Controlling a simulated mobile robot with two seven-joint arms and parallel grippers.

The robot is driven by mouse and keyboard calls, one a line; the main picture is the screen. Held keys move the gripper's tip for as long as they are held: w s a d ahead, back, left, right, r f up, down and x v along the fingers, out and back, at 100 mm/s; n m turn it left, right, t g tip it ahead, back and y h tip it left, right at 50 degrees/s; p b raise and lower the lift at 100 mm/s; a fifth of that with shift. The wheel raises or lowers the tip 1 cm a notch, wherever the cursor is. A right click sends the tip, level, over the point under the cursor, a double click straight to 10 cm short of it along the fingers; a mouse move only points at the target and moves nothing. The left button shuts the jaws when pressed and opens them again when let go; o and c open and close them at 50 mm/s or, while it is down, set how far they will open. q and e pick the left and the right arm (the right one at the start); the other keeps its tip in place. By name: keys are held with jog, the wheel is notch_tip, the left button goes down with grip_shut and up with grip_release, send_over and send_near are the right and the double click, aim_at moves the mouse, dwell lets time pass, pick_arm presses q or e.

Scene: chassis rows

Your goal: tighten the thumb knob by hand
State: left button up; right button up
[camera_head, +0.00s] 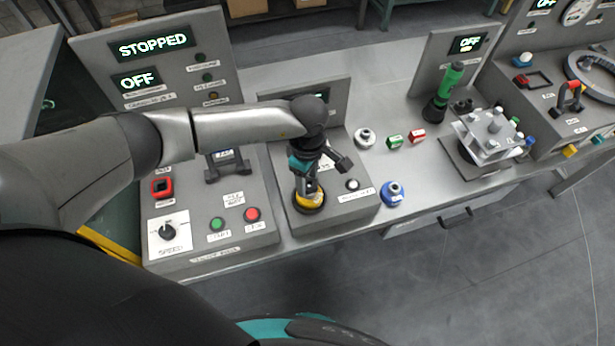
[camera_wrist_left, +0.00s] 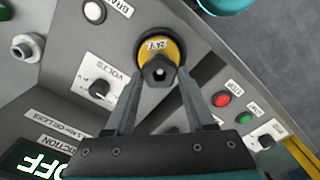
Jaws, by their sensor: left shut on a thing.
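In the head view the yellow collar (camera_head: 312,203) shows at the front of the middle grey console, and my gripper covers most of the knob. My left gripper (camera_head: 308,188) points down onto it. In the left wrist view the two fingers of my left gripper (camera_wrist_left: 158,80) lie on either side of the knob, shut on it. My right gripper is in neither view.
A white button (camera_head: 352,184) and a black dial (camera_wrist_left: 99,88) sit close by on the same console. The left console (camera_head: 180,255) has green and red buttons and a STOPPED display. A blue round part (camera_head: 393,194) stands right on the bench. A green torch-like tool (camera_head: 447,88) stands farther right.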

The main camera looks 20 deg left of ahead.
pick_arm(q)
jog(key=o, duration=0.7)
jog(key=c, duration=0.6)
jog(key=m+b, duration=0.3)
jog(key=m, duration=0.1)
jog(key=shift+w+f, duration=0.1)
jog(key=shift+w, duration=0.05)
jog(key=shift+m+b, duration=0.4)
jog(key=shift+m, duration=0.3)
